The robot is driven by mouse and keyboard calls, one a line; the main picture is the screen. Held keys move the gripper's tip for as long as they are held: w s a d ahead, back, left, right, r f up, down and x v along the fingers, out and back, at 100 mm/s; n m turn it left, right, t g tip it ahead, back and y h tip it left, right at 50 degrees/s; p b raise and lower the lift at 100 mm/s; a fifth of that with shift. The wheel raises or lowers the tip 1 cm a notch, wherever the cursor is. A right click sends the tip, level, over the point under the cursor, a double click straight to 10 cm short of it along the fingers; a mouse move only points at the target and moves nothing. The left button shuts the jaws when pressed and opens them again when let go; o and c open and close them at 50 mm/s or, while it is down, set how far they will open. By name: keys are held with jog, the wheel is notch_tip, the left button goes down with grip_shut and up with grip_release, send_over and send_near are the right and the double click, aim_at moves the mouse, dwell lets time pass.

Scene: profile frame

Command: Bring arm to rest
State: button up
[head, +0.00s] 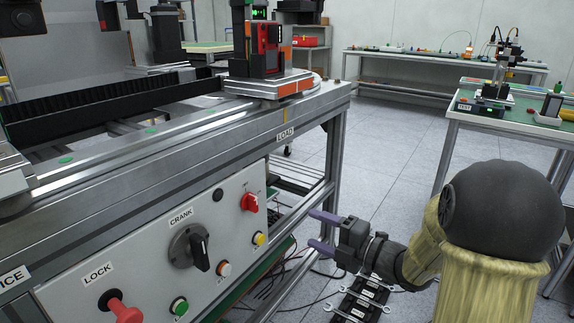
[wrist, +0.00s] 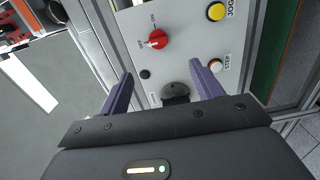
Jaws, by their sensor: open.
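My gripper (head: 318,232) is in the lower middle of the head view, in front of the right end of the control panel (head: 150,255). Its two purple fingers are apart with nothing between them. In the wrist view the open fingers (wrist: 160,95) point toward the panel, with the red switch (wrist: 158,39) beyond them. My arm reaches in from the right with its forearm low, the gripper pointing left.
The panel carries a black crank knob (head: 199,252), a red lock knob (head: 122,310), and yellow (head: 259,239), white and green buttons. A rack with wrenches (head: 358,300) lies below my gripper. A side table (head: 460,105) stands right; open tiled floor (head: 390,140) lies between.

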jog(key=s+d+m+g+h+p, duration=0.15)
jog(key=d+m+h+p, duration=0.6)
jog(key=m+h, duration=0.75)
jog(key=s+a+m+g+y+p, duration=0.1)
jog(key=s+a+m+g+p, duration=0.2)
jog(key=s+m, duration=0.45)
jog(key=s+a+m+g+p, duration=0.1)
jog(key=s+m+g+p, duration=0.25)
jog(key=s+m, duration=0.35)
notch_tip(320, 180, up, 36)
jog(key=n+p, duration=0.1)
jog(key=p, duration=3.5)
jog(key=shift+s+d+r+n+g, duration=0.15)
jog(key=shift+s+d+n+g, duration=0.2)
jog(key=shift+d+g, duration=0.05)
